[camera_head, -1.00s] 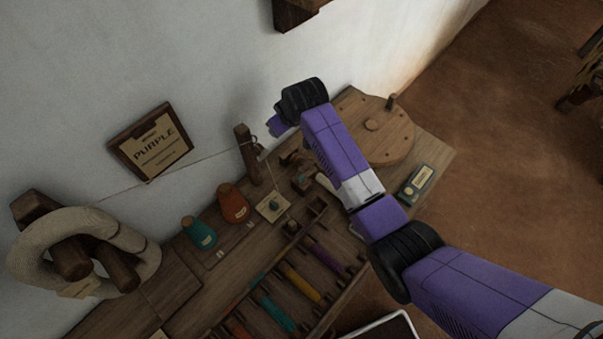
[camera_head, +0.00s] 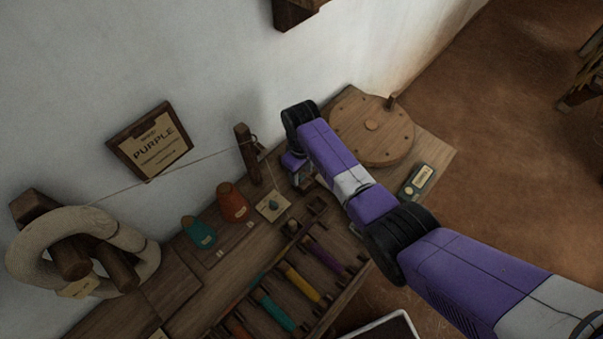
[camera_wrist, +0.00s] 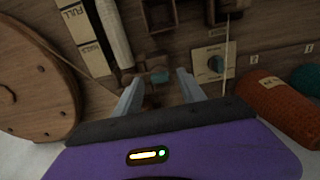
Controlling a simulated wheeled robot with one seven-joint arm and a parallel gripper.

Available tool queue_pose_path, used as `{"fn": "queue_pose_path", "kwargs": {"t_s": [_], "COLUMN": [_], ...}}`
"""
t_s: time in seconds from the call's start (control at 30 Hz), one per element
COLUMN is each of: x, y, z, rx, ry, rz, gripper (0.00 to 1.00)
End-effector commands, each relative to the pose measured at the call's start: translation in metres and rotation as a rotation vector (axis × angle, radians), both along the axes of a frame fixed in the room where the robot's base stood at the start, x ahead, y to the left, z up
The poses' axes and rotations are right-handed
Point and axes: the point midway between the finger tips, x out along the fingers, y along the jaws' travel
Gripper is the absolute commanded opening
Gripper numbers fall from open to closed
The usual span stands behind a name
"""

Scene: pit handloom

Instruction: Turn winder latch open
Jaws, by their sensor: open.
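My gripper (camera_wrist: 157,92) is open, with its two grey fingers apart and pointing at the bench. Contact with the fingers is not clear. In the head view my arm hides most of the winder, and the fingers are hard to make out.
A round wooden wheel (camera_head: 365,132) with an upright peg lies beside my arm. Orange (camera_head: 232,204) and teal (camera_head: 198,232) cones stand along the wall side. A wooden post (camera_head: 247,155) carries a thread. A rack of coloured bobbins (camera_head: 300,283) lies in front.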

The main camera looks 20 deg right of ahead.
Motion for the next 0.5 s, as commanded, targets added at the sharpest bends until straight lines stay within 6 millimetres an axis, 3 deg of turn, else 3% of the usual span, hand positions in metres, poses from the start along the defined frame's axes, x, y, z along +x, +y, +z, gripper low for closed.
{"fn": "queue_pose_path", "kwargs": {"t_s": [0.37,0.4,0.5], "x": [0.0003,0.0003,0.0002], "y": [0.0001,0.0001,0.0000], "z": [-0.0083,-0.0083,-0.0083], "rx": [0.000,0.000,0.000], "ry": [-0.001,-0.001,-0.001], "rz": [0.000,0.000,0.000], "gripper": [0.47,0.45,0.26]}}
